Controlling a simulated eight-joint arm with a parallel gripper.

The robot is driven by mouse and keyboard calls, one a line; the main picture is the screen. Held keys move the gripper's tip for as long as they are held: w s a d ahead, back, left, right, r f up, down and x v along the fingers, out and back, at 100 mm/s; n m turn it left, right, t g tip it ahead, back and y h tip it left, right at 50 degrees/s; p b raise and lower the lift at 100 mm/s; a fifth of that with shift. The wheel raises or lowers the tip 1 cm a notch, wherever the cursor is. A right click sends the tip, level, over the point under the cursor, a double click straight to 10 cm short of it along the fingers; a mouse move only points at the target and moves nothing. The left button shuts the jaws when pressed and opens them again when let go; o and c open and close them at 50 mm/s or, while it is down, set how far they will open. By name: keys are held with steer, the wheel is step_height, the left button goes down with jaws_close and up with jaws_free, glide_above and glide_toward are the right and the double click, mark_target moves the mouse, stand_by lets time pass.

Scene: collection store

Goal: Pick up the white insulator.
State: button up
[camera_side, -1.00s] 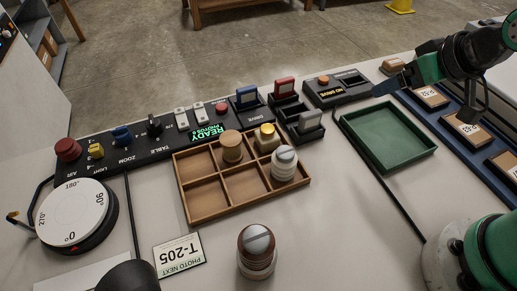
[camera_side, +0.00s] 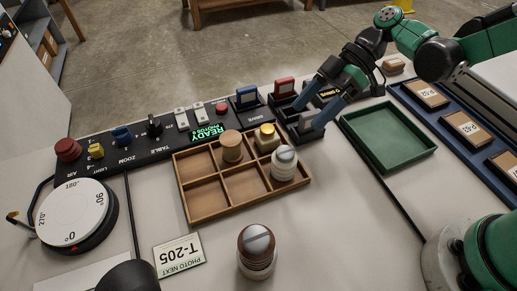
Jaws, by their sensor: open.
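The white insulator (camera_side: 284,166), a ribbed piece with a grey slotted top, stands upright in the right part of the wooden compartment tray (camera_side: 207,213). My gripper (camera_side: 299,116) is open, with two blue-grey fingers pointing down and left. In the picture it lies above and right of the insulator, over the small black holders behind the tray. The gripper appears apart from the insulator.
A tan round piece (camera_side: 231,147) and a piece with a yellow top (camera_side: 267,137) sit in the tray beside the white insulator. A green tray (camera_side: 388,137) lies to the right. A black control panel (camera_side: 137,143) runs behind; a turntable (camera_side: 73,214) stands left.

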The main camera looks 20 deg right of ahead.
mark_target(287, 150)
steer(key=f+n+g+y, duration=0.1)
steer(key=n, duration=0.1)
steer(key=a+f+n+g, duration=0.1)
steer(key=n, duration=0.1)
steer(key=shift+s+y, duration=0.15)
steer(key=shift+y, duration=0.25)
steer(key=n, duration=0.1)
steer(key=f+n+g, duration=0.1)
steer(key=shift+s+a+n+y, duration=0.15)
steer(key=shift+s+n+y, duration=0.15)
steer(key=shift+y, duration=0.1)
steer(key=shift+s+a+f+n+g, duration=0.1)
steer(key=shift+s+a+n+g, duration=0.05)
steer(key=shift+n+g, duration=0.15)
steer(key=shift+x, duration=2.7)
jaws_close()
